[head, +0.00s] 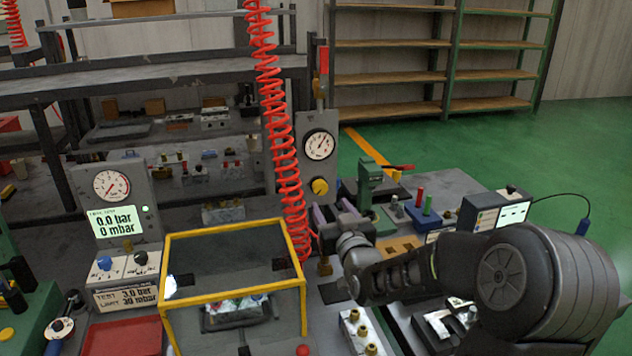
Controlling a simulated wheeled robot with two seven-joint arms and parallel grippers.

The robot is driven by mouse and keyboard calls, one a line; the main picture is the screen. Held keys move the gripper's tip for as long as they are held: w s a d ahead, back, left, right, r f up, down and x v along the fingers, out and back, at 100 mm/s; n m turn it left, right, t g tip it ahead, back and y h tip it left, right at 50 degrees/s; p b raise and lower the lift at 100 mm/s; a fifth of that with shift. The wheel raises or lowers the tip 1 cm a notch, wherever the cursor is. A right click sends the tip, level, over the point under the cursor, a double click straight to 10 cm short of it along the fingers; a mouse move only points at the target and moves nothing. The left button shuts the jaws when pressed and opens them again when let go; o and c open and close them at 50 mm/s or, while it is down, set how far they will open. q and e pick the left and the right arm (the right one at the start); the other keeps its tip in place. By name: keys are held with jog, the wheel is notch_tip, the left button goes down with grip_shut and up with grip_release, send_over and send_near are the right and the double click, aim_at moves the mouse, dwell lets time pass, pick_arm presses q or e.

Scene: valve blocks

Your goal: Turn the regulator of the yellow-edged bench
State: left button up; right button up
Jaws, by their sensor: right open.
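The yellow-edged bench carries a clear guard with a yellow frame (235,295) in the lower middle of the head view. Behind it to the right stands a grey panel with a round white gauge (319,145). A yellow regulator knob (320,187) sits below that gauge. My right gripper (332,213), with purplish finger parts, is just below and slightly right of the knob. It is open with nothing seen in it, and a gap to the knob seems to show. Its exact depth from the panel is hard to tell. My left gripper is not in view.
A red coiled hose (281,130) hangs left of the gauge panel. A test unit (122,195) with a lit display stands at left, and a red tray (122,338) lies below it. A brass-fitted valve block (362,330) is under my right arm. A green fixture (369,185) stands right of the gripper.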

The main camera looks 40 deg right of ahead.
aim_at(321, 190)
jog(key=shift+s+r, duration=0.1)
jog(key=shift+p+x, duration=1)
jog(key=shift+x, duration=2.95)
grip_shut()
